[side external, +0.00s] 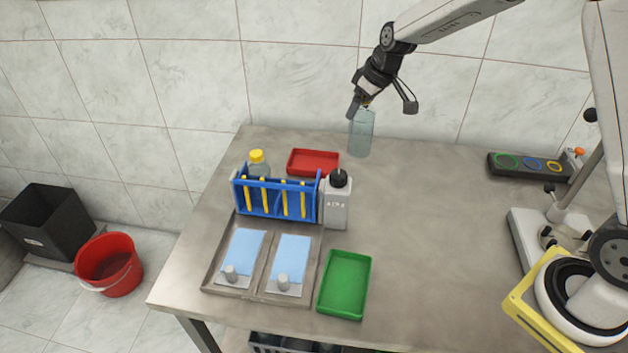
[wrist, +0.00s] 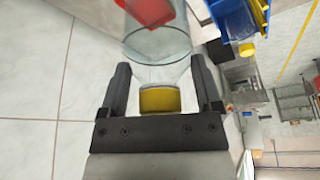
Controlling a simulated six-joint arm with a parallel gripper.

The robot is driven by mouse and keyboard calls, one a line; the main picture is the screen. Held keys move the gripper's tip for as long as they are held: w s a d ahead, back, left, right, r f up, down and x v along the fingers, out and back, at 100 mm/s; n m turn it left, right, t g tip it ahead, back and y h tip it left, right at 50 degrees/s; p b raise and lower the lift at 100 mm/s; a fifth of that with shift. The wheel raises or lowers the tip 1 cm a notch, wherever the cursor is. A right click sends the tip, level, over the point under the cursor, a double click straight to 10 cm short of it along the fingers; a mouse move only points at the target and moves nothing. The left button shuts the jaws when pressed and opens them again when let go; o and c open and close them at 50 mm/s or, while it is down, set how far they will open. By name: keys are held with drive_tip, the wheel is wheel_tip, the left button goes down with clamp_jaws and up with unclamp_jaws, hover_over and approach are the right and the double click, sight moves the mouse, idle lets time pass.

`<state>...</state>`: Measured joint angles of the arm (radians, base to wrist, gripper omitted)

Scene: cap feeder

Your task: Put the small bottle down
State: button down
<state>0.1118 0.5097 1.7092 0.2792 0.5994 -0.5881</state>
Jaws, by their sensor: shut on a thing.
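The small bottle (side external: 361,135) is clear and pale blue-green, and hangs upright below my gripper (side external: 359,104) near the back edge of the table. My gripper is shut on its top end. In the wrist view the bottle (wrist: 158,45) lies between the two fingers of my gripper (wrist: 161,75), with its yellow cap (wrist: 160,101) close to the palm. I cannot tell whether its base touches the table (side external: 430,220) or is just above it.
A red tray (side external: 313,162) is just left of the bottle. A blue rack (side external: 277,198), a yellow-capped bottle (side external: 257,163), a dark-capped bottle (side external: 337,203), a steel tray (side external: 211,278) and a green tray (side external: 345,285) stand further left and forward. The table's right middle is clear.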

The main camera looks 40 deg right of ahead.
drive_tip(key=w+a+r+m, duration=0.1)
drive_tip(key=w+a+r, duration=0.15)
drive_tip(key=a, duration=0.55)
drive_tip(key=w+a+r, duration=0.2)
drive_tip(key=a+r, duration=0.1)
drive_tip(key=a, duration=0.4)
wheel_tip(320, 180, down, 14)
drive_tip(key=shift+r+t+h, duration=0.2)
drive_tip(key=shift+t+h, duration=0.1)
drive_tip(key=shift+a+f, duration=0.1)
drive_tip(key=shift+f, duration=2.25)
unclamp_jaws()
